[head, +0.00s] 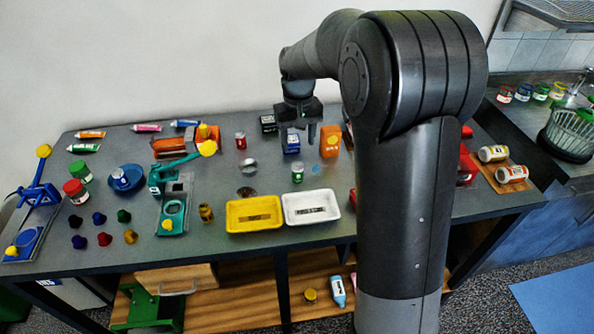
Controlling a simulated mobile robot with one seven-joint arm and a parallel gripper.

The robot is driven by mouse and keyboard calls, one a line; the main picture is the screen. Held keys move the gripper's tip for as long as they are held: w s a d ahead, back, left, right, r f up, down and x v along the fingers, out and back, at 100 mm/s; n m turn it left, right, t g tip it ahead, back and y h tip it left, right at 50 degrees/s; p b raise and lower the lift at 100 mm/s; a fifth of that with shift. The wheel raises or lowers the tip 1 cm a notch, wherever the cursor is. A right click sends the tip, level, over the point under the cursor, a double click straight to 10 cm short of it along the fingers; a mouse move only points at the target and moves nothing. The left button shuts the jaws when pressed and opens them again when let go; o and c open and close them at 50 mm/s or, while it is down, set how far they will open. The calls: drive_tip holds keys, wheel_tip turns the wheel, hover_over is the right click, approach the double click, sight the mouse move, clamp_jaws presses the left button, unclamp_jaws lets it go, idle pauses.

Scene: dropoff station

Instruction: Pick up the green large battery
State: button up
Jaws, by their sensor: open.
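A small upright cylinder with green and white bands (297,173), which looks like the green large battery, stands on the grey table in the head view. It is just behind the white tray (312,207). My gripper (297,128) points down over the back part of the table, farther back than the green cylinder. Its jaws are open, with nothing seen held between them.
A yellow tray (254,215) is left of the white tray. An orange box (330,141) stands right of the gripper, a red cylinder (240,140) left. My arm hides the table's right part.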

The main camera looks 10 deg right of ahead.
sight(298, 166)
drive_tip(key=f, duration=1.1)
drive_tip(key=shift+w, duration=0.25)
drive_tip(key=c, duration=1.1)
drive_tip(key=shift+r, duration=0.1)
drive_tip(key=shift+c, duration=0.2)
